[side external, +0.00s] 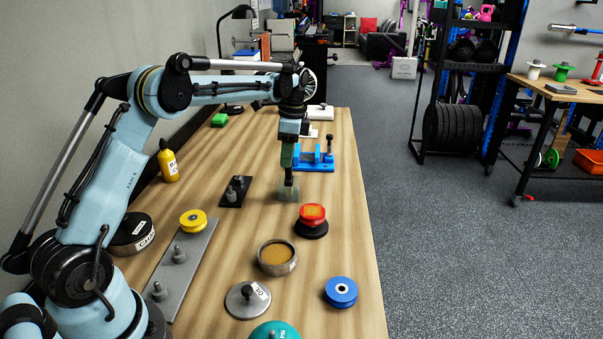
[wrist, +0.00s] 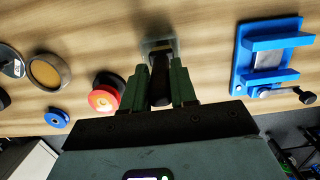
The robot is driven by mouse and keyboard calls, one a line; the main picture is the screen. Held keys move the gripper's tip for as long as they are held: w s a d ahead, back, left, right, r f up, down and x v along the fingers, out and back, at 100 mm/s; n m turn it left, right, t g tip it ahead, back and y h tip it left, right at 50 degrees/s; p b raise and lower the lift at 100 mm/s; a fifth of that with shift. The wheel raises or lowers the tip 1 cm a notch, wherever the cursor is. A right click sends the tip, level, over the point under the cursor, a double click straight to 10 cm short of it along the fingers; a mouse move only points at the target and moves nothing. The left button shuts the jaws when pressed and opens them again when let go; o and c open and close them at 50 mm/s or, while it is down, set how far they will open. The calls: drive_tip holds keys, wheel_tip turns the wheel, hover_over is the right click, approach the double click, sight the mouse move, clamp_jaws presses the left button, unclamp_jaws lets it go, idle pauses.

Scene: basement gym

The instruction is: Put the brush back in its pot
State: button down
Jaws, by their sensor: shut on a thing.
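My gripper (wrist: 161,88) points down over the middle of the table, its green fingers shut on a dark upright thing (wrist: 159,72), which I take to be the brush. In the side view my gripper (side external: 288,172) largely hides it. A pale, see-through pot (side external: 289,190) is directly below the fingers on the wood. In the wrist view the pot (wrist: 158,46) shows just beyond the fingertips, around or behind the dark thing's lower end. I cannot tell whether that end is inside the pot or touching its bottom.
A blue vise-like fixture (side external: 316,160) stands just behind my gripper. A red puck on a black base (side external: 312,213), a round tin with tan contents (side external: 277,258) and a blue spool (side external: 341,291) are in front. A dark plate with pegs (side external: 236,191) lies left.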

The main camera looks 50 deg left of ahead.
drive_tip(key=shift+f, duration=0.3)
drive_tip(key=c, duration=0.9)
unclamp_jaws()
drive_tip(key=shift+r, duration=0.1)
wheel_tip(320, 180, up, 11)
drive_tip(key=w+d, duration=0.1)
drive_tip(key=s+d+r+n+t, duration=0.2)
drive_tip(key=s+d+r, duration=0.15)
drive_tip(key=d, duration=0.25)
drive_tip(key=s+d+f+n+t, duration=0.3)
drive_tip(key=s+d+f, duration=0.2)
drive_tip(key=s, duration=0.3)
drive_tip(key=s+d+f+n+t+h, duration=0.1)
drive_tip(key=s+d+f+n+t, duration=0.2)
drive_tip(key=s, duration=0.6)
wheel_tip(320, 180, down, 2)
drive_tip(key=d, duration=0.3)
drive_tip(key=shift+f+n, duration=0.2)
drive_tip(key=shift+n, duration=0.2)
